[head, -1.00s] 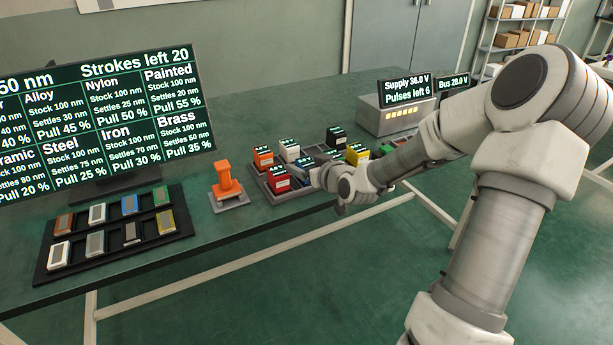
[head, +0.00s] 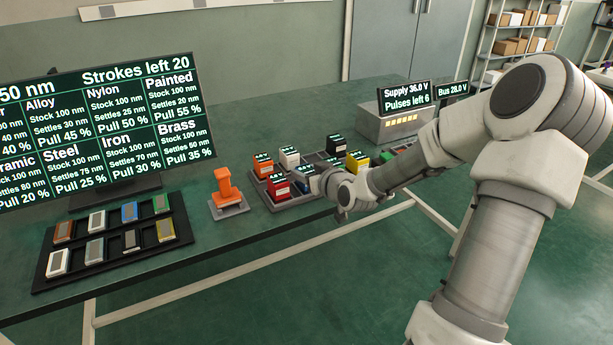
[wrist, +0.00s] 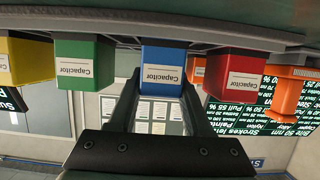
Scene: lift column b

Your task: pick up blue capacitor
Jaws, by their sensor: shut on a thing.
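The blue capacitor (wrist: 163,70) is in the middle of the wrist view, a blue block with a white "Capacitor" label, shown upside down. My gripper (wrist: 163,82) is shut on it, one dark finger along each side. In the head view the blue capacitor (head: 304,183) shows only partly, beside the red capacitor (head: 278,188) and largely hidden by my gripper (head: 318,184). I cannot tell whether it is clear of the tray (head: 300,205).
The green capacitor (wrist: 84,65) and yellow capacitor (wrist: 25,62) stand left of the blue one in the wrist view; the red capacitor (wrist: 232,75) stands right. An orange press (head: 227,186), a sample tray (head: 97,285) and a supply box (head: 392,128) also stand on the table.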

